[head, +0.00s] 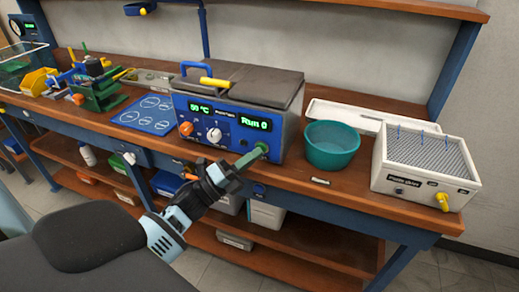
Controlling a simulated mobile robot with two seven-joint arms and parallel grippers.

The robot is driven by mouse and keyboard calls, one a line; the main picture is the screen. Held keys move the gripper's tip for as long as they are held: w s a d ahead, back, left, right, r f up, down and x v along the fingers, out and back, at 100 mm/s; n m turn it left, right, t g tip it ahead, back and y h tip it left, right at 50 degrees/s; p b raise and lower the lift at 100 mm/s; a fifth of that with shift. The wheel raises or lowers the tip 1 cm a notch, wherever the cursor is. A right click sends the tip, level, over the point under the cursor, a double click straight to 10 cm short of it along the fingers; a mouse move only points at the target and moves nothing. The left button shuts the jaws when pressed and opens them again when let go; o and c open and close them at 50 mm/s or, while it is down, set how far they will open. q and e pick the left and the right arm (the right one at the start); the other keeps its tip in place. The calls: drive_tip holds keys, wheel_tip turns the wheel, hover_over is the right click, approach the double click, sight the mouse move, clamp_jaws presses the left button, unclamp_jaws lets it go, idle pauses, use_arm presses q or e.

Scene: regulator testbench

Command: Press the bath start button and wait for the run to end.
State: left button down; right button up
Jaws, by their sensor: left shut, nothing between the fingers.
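The bath (222,127) is a blue-fronted box with a dark lid on the wooden bench. Its displays read about 50 °C and "Run 0". A green start button (262,149) shows at the lower right of its front panel, partly hidden by my gripper. My left gripper (256,154) is shut and empty, its fingertips at the button. I cannot tell whether they touch it or stop just short. My right gripper is not in view.
A teal tub (331,144) stands right of the bath, before a white tray (350,114). A white grid-topped box (425,166) with a yellow tap is at the far right. A blue mat (146,114) and a green fixture (98,95) lie to the left.

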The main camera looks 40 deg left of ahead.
use_arm(q)
drive_tip(key=shift+w+a+r, duration=0.2)
drive_tip(key=shift+r, duration=0.15)
idle(0.3)
drive_tip(key=shift+s+d, duration=0.1)
drive_tip(key=shift+s, duration=0.05)
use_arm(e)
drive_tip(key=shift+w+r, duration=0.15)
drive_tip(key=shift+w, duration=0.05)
use_arm(q)
drive_tip(key=shift+s+d+f, duration=0.15)
drive_tip(key=shift+s+f, duration=0.05)
drive_tip(key=shift+f, duration=0.05)
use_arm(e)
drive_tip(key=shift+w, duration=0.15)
use_arm(q)
drive_tip(key=shift+s, duration=0.2)
drive_tip(key=shift+s+d+f+p, duration=0.1)
drive_tip(key=shift+s+d+p, duration=0.1)
drive_tip(key=shift+s, duration=0.6)
drive_tip(key=shift+s+d+r+p, duration=0.1)
drive_tip(key=shift+s+d+p, duration=0.15)
drive_tip(key=shift+s, duration=0.55)
drive_tip(key=shift+s+d+f+p, duration=0.1)
drive_tip(key=shift+s+d+p, duration=0.1)
drive_tip(key=shift+s, duration=0.6)
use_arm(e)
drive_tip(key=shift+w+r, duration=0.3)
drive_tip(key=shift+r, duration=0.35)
